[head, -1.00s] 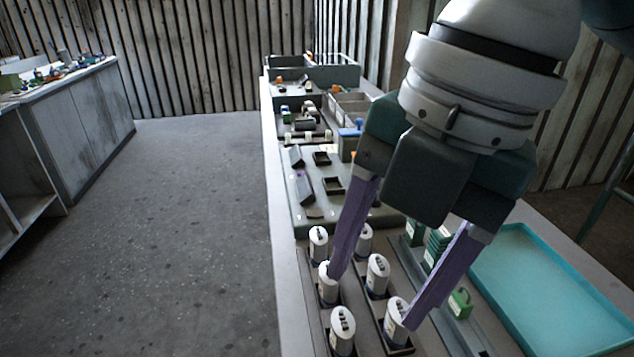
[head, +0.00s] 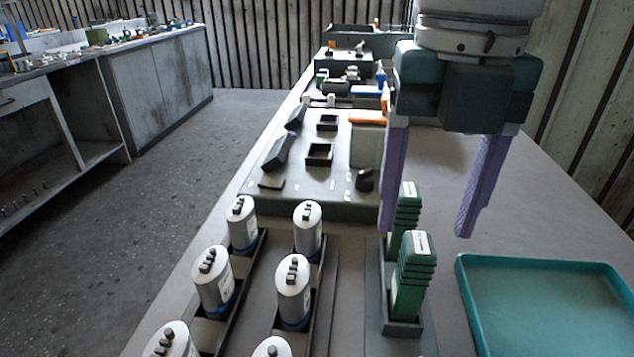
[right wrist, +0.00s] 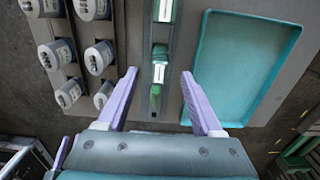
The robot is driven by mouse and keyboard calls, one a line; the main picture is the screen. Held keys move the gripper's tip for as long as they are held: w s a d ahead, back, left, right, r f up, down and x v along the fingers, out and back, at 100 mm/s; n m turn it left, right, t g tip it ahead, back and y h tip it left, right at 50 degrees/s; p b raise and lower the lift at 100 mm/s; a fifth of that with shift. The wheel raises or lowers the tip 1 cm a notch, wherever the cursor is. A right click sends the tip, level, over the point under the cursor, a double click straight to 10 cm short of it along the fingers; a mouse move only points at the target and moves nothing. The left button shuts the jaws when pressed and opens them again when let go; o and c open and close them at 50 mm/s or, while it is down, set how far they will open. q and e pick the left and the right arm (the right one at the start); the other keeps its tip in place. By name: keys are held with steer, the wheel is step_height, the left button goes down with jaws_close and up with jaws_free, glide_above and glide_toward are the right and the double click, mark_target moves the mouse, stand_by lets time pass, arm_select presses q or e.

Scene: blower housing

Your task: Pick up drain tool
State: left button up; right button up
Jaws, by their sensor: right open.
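No thing in view is clearly marked as the drain tool. Green ribbed pieces (head: 411,278) with white labels stand upright in a narrow dark rack (head: 402,328) on the bench. My right gripper (head: 426,232) is open and empty, its two purple fingers spread and pointing down near the green pieces. In the right wrist view the gripper (right wrist: 158,72) has its fingertips on either side of the rack line, with a green piece (right wrist: 159,54) between and beyond them. I cannot tell how high the fingers are above it. My left gripper is not in view.
White cylinders (head: 293,290) with dark terminals stand in dark trays left of the rack. An empty teal tray (head: 462,290) lies to the right. A grey fixture panel (head: 340,185) with black blocks lies behind. The bench right of the gripper is clear.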

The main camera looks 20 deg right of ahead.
mark_target(420, 242)
step_height(420, 242, down, 5)
steer(key=shift+s+a+f+b, duration=0.1)
steer(key=shift+s+a+b, duration=0.05)
steer(key=shift+b, duration=0.15)
steer(key=shift+c, duration=0.4)
jaws_close()
